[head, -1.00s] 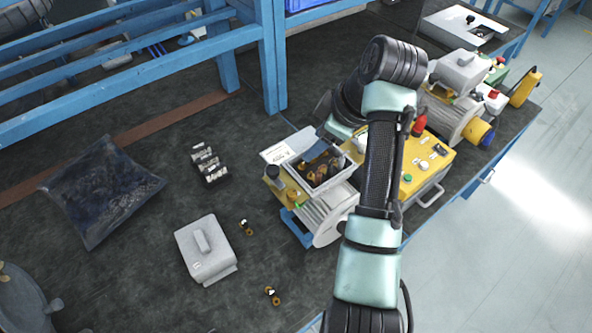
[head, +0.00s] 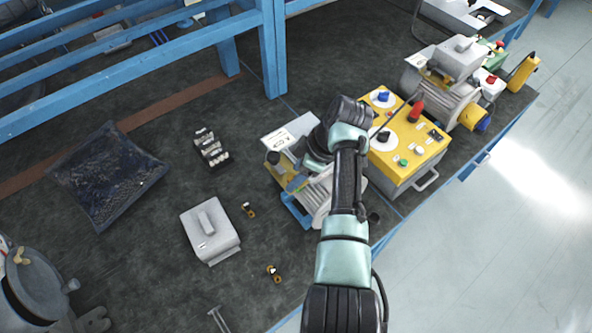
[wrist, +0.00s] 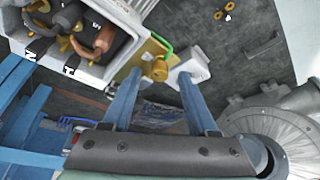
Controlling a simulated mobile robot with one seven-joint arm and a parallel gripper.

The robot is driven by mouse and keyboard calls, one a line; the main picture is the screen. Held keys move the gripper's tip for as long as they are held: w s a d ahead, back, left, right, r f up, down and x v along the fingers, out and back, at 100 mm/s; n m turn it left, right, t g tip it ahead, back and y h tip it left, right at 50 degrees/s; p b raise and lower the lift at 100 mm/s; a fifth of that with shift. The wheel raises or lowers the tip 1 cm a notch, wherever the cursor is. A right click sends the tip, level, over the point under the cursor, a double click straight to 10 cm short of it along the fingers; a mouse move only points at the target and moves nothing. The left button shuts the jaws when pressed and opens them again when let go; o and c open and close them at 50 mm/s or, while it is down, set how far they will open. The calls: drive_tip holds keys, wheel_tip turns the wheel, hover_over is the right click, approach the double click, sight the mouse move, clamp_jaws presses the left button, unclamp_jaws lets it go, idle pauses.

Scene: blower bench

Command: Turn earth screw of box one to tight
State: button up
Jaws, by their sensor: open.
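The first motor's open terminal box (wrist: 100,30) fills the upper left of the wrist view, with dark leads and brass parts inside. Beside it is a yellow plate (wrist: 150,50) with a green wire and a brass earth screw (wrist: 158,70). My gripper (wrist: 160,77) is open, its blue fingers on either side of the screw head in this view; I cannot tell whether they touch it. In the head view my arm hides most of the box, and the blue fingers of my gripper (head: 297,183) show at its left side. The screw is not clear there.
A grey cover (head: 210,230) and two brass pieces (head: 248,210) (head: 273,273) lie on the dark bench. A yellow control case (head: 408,145) stands right of the motor, with a second motor (head: 450,85) beyond. A blue frame (head: 268,50) rises behind.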

drive_tip(key=shift+a+f, duration=0.15)
drive_tip(key=shift+f, duration=0.15)
clamp_jaws()
drive_tip(key=shift+r+m, duration=0.1)
drive_tip(key=shift+m, duration=0.2)
